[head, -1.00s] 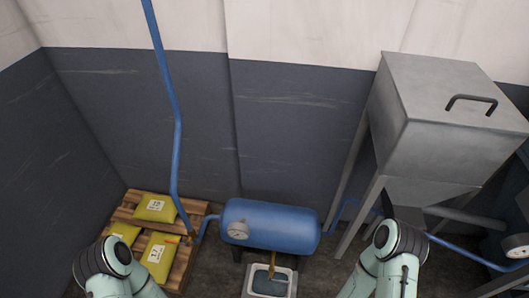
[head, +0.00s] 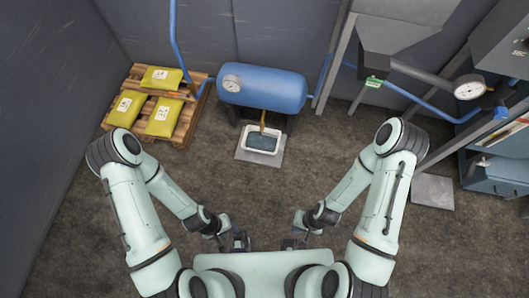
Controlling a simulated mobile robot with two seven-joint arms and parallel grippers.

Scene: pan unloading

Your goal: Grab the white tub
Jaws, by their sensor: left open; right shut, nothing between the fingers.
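The white tub (head: 247,145) stands on the floor under the blue tank, on a grey plate, with dark liquid or a dark inside showing. A yellowish spout or stream comes down from the tank into it. My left gripper (head: 238,243) is open and empty, low in the view and nearer to me than the tub. My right gripper (head: 291,244) is shut and empty, to the right of the left one. Both are well apart from the tub. The fingertips are small and dark here.
The blue tank (head: 262,87) with a gauge stands behind the tub. A wooden pallet (head: 188,124) with yellow bags is at the left. A grey hopper (head: 405,22) on legs, pipes and a blue cabinet (head: 490,172) are at the right. The floor before the tub is clear.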

